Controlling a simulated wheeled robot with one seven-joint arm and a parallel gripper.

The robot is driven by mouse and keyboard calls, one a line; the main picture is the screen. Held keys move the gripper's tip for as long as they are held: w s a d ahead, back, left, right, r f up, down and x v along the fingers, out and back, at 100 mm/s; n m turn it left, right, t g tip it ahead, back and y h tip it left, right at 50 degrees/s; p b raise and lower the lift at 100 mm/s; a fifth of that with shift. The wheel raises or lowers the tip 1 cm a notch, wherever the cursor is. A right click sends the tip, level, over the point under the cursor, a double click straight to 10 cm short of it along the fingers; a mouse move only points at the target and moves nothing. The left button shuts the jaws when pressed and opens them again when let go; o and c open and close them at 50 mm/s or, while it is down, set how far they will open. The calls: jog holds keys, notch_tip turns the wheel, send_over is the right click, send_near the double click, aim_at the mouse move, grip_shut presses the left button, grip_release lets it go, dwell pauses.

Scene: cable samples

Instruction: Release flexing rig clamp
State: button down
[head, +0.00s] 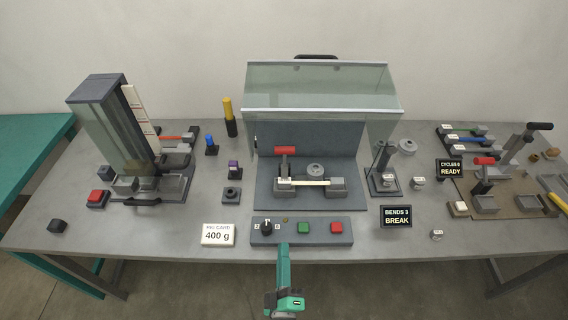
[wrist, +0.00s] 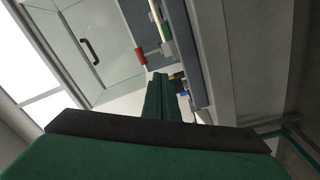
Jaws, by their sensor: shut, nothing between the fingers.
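The flexing rig (head: 262,197) stands at the middle of the table, with a grey back wall and a clear hood (head: 315,88). Its clamp has a red handle (head: 285,150) on a dark lever rising at the left block; whether it is locked I cannot tell. The red handle also shows in the wrist view (wrist: 141,56). A pale cable sample (head: 308,183) lies across the two grey blocks, past a round weight (head: 314,169). My green gripper (head: 284,248) is shut and empty at the front edge of the control panel, apart from the clamp.
The control panel (head: 258,238) has a knob, a green button (head: 304,227) and a red button (head: 337,227). A display (head: 396,216) reads "BENDS 3 BREAK". A card (head: 218,235) reads "400 g". A dark tower (head: 105,120) stands left; a weight stand (head: 384,170) stands right.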

jog(key=w+r+n, duration=0.1)
jog(key=w+n, duration=0.1)
jog(key=w, duration=0.2)
jog(key=w+r+n+t, duration=0.1)
jog(key=w+r, duration=0.1)
jog(key=w, duration=0.2)
jog(key=w+r+n, duration=0.2)
jog(key=w, duration=0.1)
jog(key=shift+w+r+n+t, duration=0.25)
jog(key=shift+w+n+t, duration=0.05)
jog(key=shift+w, duration=0.1)
jog(key=shift+w, duration=0.1)
send_near(285, 153)
jog(key=w, duration=0.5)
jog(key=shift+a+r, duration=0.35)
jog(key=shift+w+d+r, duration=0.15)
jog(key=shift+w, duration=0.5)
jog(key=shift+d, duration=0.1)
jog(key=shift+w, duration=0.1)
